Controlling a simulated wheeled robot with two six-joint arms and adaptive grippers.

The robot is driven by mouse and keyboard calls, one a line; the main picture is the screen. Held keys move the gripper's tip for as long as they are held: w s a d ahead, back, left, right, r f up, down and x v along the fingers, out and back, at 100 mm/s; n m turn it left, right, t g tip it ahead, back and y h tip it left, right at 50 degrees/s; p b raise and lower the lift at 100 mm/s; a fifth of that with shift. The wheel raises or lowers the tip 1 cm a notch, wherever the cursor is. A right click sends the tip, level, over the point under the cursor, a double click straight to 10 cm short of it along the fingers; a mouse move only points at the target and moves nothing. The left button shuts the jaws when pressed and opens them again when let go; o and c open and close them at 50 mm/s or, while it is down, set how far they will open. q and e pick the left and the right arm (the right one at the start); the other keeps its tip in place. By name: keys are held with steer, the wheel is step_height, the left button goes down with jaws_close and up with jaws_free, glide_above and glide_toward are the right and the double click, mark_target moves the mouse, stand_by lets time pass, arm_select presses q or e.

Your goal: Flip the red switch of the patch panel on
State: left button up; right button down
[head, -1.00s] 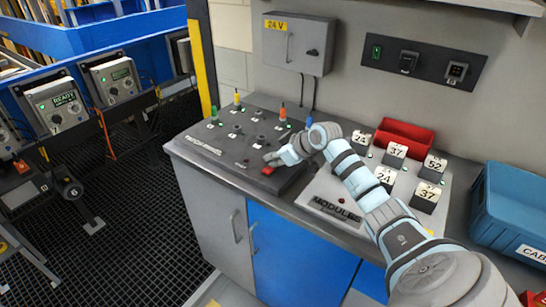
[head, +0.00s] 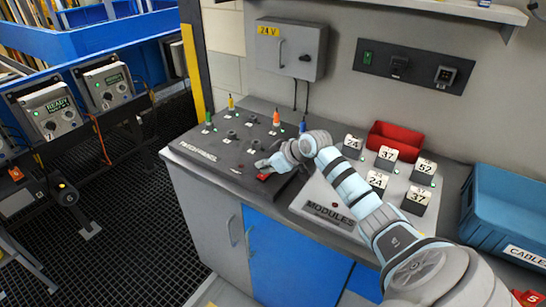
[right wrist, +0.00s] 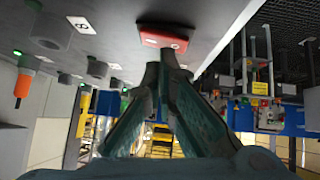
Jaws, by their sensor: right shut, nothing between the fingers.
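The patch panel (head: 203,150) is a dark sloped box on the bench, with several coloured plugs in its top. Its red switch (head: 264,177) sits at the right end near the front edge. The red switch (right wrist: 163,41) also shows in the right wrist view, as a red rocker with pale marks in a dark frame. I cannot tell which way it is tipped. My right gripper (head: 259,164) is shut and empty, with its fingertips right by the switch. In the right wrist view the closed fingertips (right wrist: 160,62) point at the switch; contact is unclear. My left gripper is out of view.
To the right stands the modules board (head: 330,212) with several numbered blocks and a red bin (head: 397,139). A blue cable bin (head: 510,207) is at the far right. A grey 24 V box (head: 290,48) hangs on the wall behind. Upright plugs (head: 276,119) stand behind the switch.

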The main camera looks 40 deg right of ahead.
steer(key=r+p, duration=0.1)
steer(key=r, duration=0.1)
steer(key=r+p, duration=0.2)
steer(key=shift+d, duration=0.2)
steer(key=d+v, duration=0.1)
steer(key=v, duration=0.8)
steer(key=shift+d+r, duration=0.15)
steer(key=shift+d, duration=0.2)
steer(key=shift+s, duration=0.1)
